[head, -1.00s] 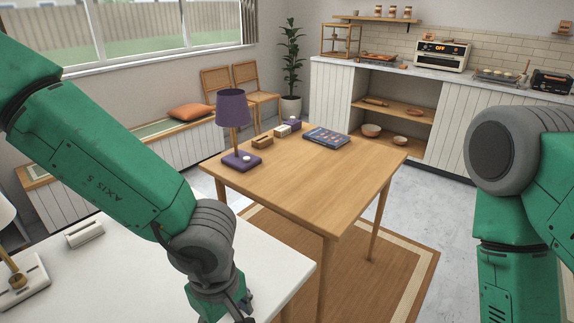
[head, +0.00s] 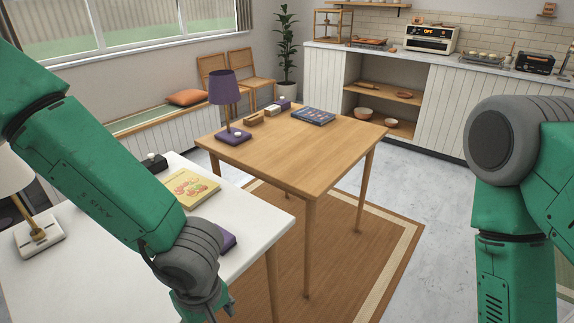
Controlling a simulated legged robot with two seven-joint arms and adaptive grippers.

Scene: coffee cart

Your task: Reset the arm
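My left arm comes in from the left, green with grey joints, and reaches down over the white table. Its grey wrist and the top of my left gripper (head: 207,305) show at the bottom edge. The fingertips are cut off or too unclear to read, so I cannot tell whether it is open or shut. My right arm (head: 508,215) hangs at the right edge, with a grey joint and green links. My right gripper is out of the frame.
The white table (head: 90,265) holds a gold-stemmed lamp (head: 38,232), a yellow book (head: 189,187), a black box (head: 154,163) and a partly hidden purple object (head: 227,240). The wooden table (head: 300,165) holds a purple lamp (head: 224,90) and a dark-blue book (head: 313,117); its front is clear.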

